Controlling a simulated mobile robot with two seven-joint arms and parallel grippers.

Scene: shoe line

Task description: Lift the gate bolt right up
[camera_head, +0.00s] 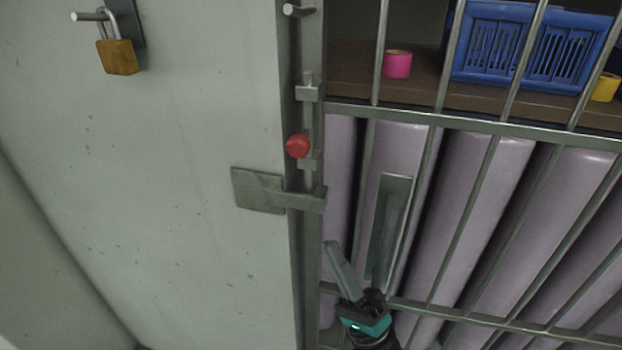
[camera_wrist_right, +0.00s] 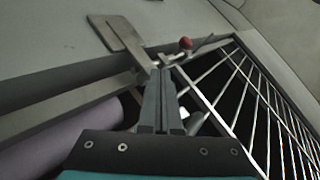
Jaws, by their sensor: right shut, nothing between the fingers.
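The gate bolt is a grey vertical rod (camera_head: 309,122) with a red knob (camera_head: 298,146), held by brackets on the gate's left post. Its lower end is at the grey strike plate (camera_head: 259,190), which reaches from the wall to the post; whether it sits inside is hard to tell. The red knob also shows in the right wrist view (camera_wrist_right: 185,43), beyond the fingertips. My right gripper (camera_head: 334,247) is shut and empty, below and right of the knob, apart from it. Its shut fingers also show in the wrist view (camera_wrist_right: 162,75). My left gripper is not in view.
The barred gate (camera_head: 470,127) fills the right side, with a grey handle plate (camera_head: 397,185) right of my gripper. A padlock (camera_head: 118,57) hangs on the pale wall. Behind the bars are a blue crate (camera_head: 480,45), a pink roll (camera_head: 397,66) and several lilac rollers.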

